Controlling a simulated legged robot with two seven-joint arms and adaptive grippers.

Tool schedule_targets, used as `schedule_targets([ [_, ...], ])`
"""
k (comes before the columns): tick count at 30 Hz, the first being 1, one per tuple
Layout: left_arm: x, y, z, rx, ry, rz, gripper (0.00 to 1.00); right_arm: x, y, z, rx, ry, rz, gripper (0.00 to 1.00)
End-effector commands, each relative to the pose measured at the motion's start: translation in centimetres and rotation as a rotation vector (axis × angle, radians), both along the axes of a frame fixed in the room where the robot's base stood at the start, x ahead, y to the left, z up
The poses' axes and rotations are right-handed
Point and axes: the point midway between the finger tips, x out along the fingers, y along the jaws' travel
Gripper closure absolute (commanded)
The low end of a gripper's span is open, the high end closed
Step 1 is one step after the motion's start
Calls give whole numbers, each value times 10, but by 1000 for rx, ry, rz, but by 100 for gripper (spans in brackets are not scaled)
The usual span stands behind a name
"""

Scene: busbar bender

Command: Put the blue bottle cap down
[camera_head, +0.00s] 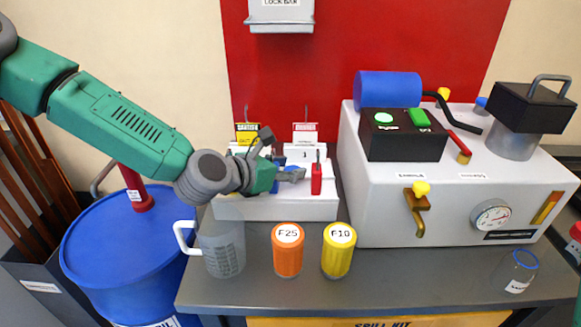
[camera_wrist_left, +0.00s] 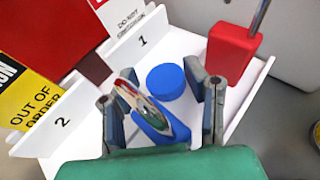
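The blue bottle cap (camera_wrist_left: 166,82) shows in the left wrist view as a round blue disc over the white tray, just beyond and between my left gripper's fingers. My left gripper (camera_head: 283,161) is over the tray in the head view; its fingers are spread in the left wrist view (camera_wrist_left: 160,98), with gaps beside the cap. A blue item with a multicoloured loop (camera_wrist_left: 150,112) lies between the fingers, nearer the palm. In the head view the gripper largely hides the cap. My right gripper is out of view.
The white tray (camera_head: 285,209) has numbered tags and a red block (camera_head: 316,178) at its right. A grey mug (camera_head: 222,250), orange canister (camera_head: 288,250) and yellow canister (camera_head: 338,252) stand in front. The machine (camera_head: 375,205) is right; a blue-rimmed jar (camera_head: 519,273) stands at the table's right.

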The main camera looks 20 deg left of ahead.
Motion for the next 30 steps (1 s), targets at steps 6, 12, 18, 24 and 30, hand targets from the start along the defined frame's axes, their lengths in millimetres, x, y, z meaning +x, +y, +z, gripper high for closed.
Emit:
schedule_targets([
  [6, 0, -2, 4, 2, -1, -1, 59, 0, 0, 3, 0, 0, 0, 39],
  [12, -10, 4, 21, 0, -1, 2, 59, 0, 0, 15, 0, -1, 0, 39],
  [18, -49, 26, 38, -5, -2, 2, 59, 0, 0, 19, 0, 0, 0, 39],
  [24, -80, 43, 52, -2, -2, 1, 59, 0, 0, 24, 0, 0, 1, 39],
  [30, -95, 50, 59, 1, -2, 1, 59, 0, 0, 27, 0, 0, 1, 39],
])
